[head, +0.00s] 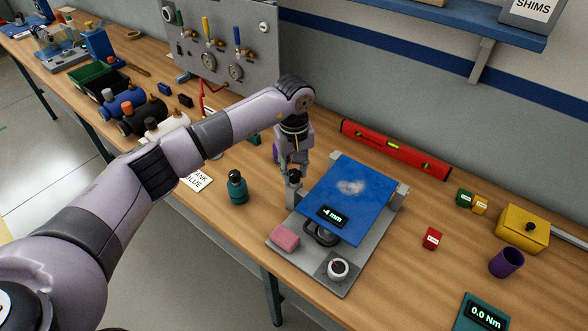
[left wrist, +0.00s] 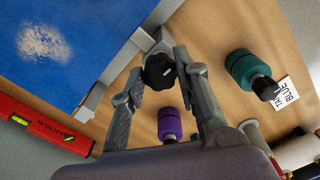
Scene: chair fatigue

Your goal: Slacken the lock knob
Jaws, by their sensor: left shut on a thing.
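The lock knob (left wrist: 158,71) is black and lobed, and it sits at the post on the edge of the blue plate's fixture. It also shows as a dark spot at the post top in the head view (head: 294,175). My left gripper (head: 291,166) points down over it; in the left wrist view its fingertips (left wrist: 166,68) are shut on the knob from both sides. The blue plate (head: 352,190) lies tilted on the grey base (head: 313,272). A small display (head: 332,216) on it reads -4 mm. My right gripper is not in view.
A teal bottle (head: 237,188) stands left of the fixture, and a purple-bodied thing (left wrist: 169,124) stands near the knob. A red level (head: 395,150) lies behind.

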